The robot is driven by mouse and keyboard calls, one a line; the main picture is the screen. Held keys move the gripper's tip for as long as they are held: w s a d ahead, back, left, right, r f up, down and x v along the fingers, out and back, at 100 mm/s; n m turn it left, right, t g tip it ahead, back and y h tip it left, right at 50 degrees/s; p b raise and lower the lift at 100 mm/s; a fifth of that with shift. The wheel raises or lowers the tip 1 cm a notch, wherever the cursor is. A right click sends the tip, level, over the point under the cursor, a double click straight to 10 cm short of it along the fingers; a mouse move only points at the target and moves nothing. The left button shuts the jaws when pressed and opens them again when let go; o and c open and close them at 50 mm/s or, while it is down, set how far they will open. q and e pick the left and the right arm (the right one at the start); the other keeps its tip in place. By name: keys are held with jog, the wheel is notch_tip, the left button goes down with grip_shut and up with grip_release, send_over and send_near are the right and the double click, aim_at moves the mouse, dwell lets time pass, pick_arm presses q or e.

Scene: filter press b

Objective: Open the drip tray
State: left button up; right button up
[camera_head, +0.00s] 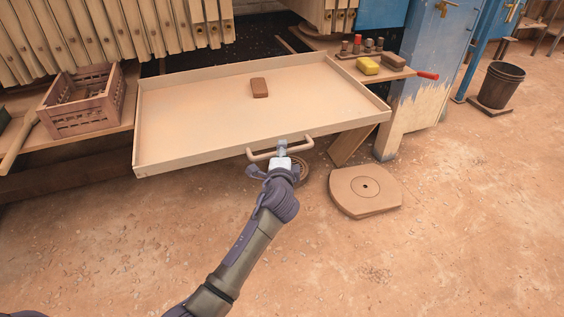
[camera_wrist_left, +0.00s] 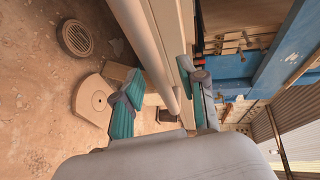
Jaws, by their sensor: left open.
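The drip tray (camera_head: 200,140) is a wide, shallow tan tray that juts out from under the filter press. A brown block (camera_head: 259,88) lies in it. A pale bar handle (camera_head: 258,155) is on its front wall. In the left wrist view the gripper's teal fingers (camera_wrist_left: 165,103) are spread apart, one on each side of the handle bar (camera_wrist_left: 160,55). I cannot tell whether either finger touches the bar. My right gripper is not in view.
A crate (camera_head: 85,122) stands on the left ledge. A side shelf on the right holds a yellow block (camera_head: 368,66) and small items. A stone slab with a hole (camera_head: 350,205) and a drain grate (camera_wrist_left: 76,38) are on the floor. A dark bucket (camera_head: 502,85) stands far right. The front floor is clear.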

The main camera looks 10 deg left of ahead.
pick_arm(q)
jog(key=v, duration=1.1)
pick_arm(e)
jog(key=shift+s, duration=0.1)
pick_arm(q)
jog(key=shift+s, duration=0.15)
